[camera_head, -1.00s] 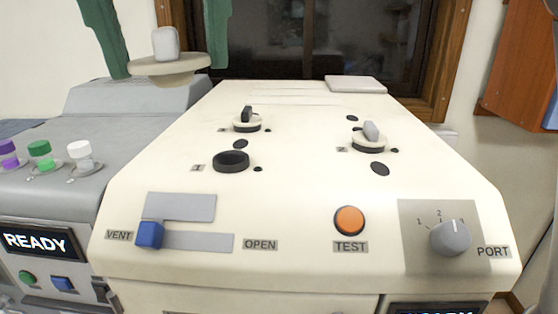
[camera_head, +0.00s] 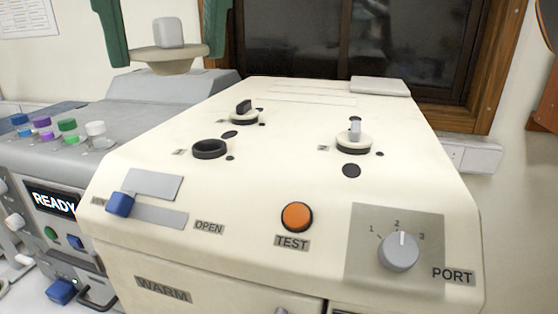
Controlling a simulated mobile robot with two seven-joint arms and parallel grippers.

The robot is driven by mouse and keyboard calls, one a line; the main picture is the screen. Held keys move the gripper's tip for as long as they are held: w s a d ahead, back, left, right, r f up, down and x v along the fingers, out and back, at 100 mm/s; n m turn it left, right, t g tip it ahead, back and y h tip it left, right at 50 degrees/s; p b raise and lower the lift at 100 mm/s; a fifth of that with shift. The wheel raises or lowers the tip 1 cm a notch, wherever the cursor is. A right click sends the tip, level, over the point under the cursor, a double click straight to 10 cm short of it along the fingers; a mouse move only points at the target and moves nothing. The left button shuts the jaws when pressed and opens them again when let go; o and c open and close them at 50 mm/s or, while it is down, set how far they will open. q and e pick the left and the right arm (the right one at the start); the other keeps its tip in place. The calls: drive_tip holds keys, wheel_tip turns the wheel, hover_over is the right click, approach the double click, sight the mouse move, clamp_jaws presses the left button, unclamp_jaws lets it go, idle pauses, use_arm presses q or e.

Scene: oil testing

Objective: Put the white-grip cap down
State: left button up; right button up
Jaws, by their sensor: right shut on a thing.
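The white-grip cap (camera_head: 169,57), a pale round disc with a whitish block grip on top, is held level in the air at upper left. The two green fingers of my right gripper (camera_head: 165,45) are on either side of its disc, shut on it. Whether anything lies directly under the cap is hard to tell. My left gripper is not in view.
A cap with a black grip (camera_head: 243,115) and one with a light grey grip (camera_head: 354,144) sit on the tester. Its front carries a blue vent slider (camera_head: 120,204), an orange test button (camera_head: 297,217) and a port dial (camera_head: 399,251). Small coloured caps (camera_head: 67,126) stand on the left unit.

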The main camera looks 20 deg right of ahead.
drive_tip(key=w+d+f, duration=0.4)
drive_tip(key=w+d+f+b, duration=0.1)
drive_tip(key=w+d+f, duration=0.3)
drive_tip(key=d, duration=0.1)
drive_tip(key=shift+w+f, duration=0.1)
drive_tip(key=shift+w, duration=0.15)
drive_tip(key=shift+w+d+f, duration=0.3)
drive_tip(key=shift+d+f, duration=0.05)
drive_tip(key=shift+f, duration=0.1)
drive_tip(key=f, duration=0.3)
drive_tip(key=shift+w+d+f, duration=0.1)
drive_tip(key=shift+w+d, duration=0.15)
drive_tip(key=shift+d, duration=0.1)
drive_tip(key=shift+a+f, duration=0.1)
drive_tip(key=shift+f, duration=0.25)
